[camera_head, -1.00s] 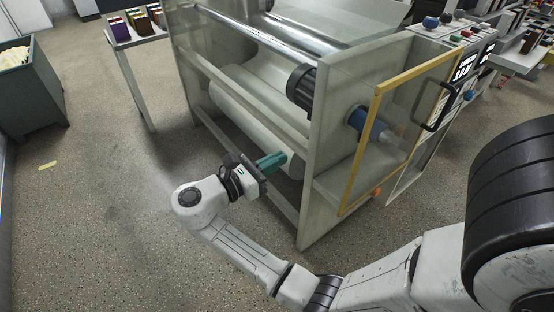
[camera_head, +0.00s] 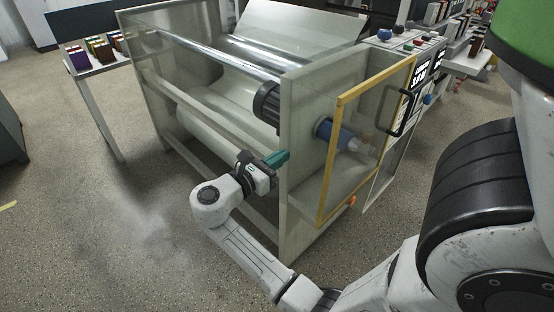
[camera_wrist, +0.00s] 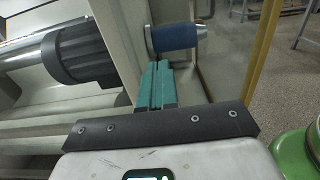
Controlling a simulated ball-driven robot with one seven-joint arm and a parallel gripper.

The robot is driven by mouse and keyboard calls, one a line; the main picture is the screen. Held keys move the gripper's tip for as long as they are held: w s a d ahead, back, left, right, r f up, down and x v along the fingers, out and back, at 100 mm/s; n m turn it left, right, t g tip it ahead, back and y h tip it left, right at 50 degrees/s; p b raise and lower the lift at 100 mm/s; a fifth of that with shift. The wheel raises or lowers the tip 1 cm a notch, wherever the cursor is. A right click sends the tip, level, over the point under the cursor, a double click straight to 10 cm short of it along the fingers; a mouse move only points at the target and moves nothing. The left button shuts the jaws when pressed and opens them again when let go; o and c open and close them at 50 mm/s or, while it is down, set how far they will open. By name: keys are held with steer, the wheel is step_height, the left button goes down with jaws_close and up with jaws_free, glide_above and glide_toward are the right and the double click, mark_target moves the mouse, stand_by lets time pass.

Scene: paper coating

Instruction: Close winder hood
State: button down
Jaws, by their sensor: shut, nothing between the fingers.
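The winder hood (camera_head: 331,160) is a clear panel in a yellow frame with a black handle (camera_head: 398,114), at the right end of the grey machine. It stands at the machine's side plate (camera_head: 298,150), with a blue roller end (camera_head: 338,134) visible through it. I cannot tell exactly how far it is swung. My gripper (camera_head: 281,159) has teal fingers, shut and empty, left of the hood and overlapping the side plate's front edge in the head view. In the wrist view the fingers (camera_wrist: 157,84) point toward the blue roller end (camera_wrist: 176,37). The handle is not in the wrist view.
A black motor (camera_head: 266,103) sits inside the side plate, above my gripper. The control panel (camera_head: 405,43) is behind the hood. A small table (camera_head: 97,68) with coloured boxes stands at the far left. The floor (camera_head: 100,220) in front of the machine is clear.

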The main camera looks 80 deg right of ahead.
mark_target(291, 149)
steer(key=p+x, duration=0.2)
steer(key=p, duration=0.1)
steer(key=p+x, duration=0.1)
steer(key=x, duration=0.1)
steer(key=shift+s+d+r+p, duration=0.1)
steer(key=shift+r+p, duration=0.2)
steer(key=shift+s+d+f, duration=0.2)
steer(key=shift+d+f, duration=0.05)
steer(key=shift+d, duration=0.1)
steer(key=shift+s, duration=0.1)
steer(key=shift+p, duration=0.3)
